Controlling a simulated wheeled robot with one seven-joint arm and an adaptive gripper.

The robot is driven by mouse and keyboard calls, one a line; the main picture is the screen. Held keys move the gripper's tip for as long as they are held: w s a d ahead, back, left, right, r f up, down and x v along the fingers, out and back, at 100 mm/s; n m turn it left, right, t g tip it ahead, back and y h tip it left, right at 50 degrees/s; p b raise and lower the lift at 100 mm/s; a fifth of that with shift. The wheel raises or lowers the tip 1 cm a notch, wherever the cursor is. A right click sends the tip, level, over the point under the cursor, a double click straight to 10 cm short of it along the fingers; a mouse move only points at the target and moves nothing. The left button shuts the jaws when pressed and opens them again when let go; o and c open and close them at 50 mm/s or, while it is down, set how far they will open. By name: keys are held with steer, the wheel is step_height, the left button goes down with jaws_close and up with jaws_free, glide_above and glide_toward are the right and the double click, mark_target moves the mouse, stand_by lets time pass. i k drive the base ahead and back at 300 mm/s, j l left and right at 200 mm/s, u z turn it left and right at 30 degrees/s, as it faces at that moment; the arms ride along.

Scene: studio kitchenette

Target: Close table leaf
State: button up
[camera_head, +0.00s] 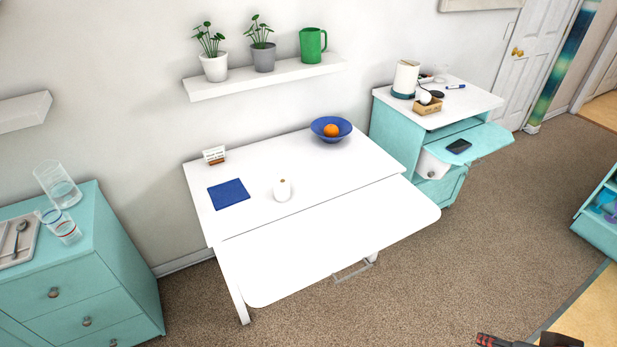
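A white table (240,225) stands against the wall. Its table leaf (335,245) is folded out along the front edge, about level with the top, with a thin seam between them. The leaf is bare, with rounded outer corners. A metal bracket (353,272) shows below its front edge. My gripper (530,341) shows only in part at the bottom right edge, as dark pieces with some red. It is over the floor, apart from the leaf. Most of it is cut off, so its opening cannot be made out.
On the fixed tabletop are a blue bowl (331,137) with an orange, a blue cloth (229,194), a white round item (282,189) and a small sign (214,155). A teal cabinet (390,125) with an open flap (490,141) stands right. Carpet (470,240) is clear in front.

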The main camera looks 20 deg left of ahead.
mark_target(270, 264)
steer(key=u, duration=1.15)
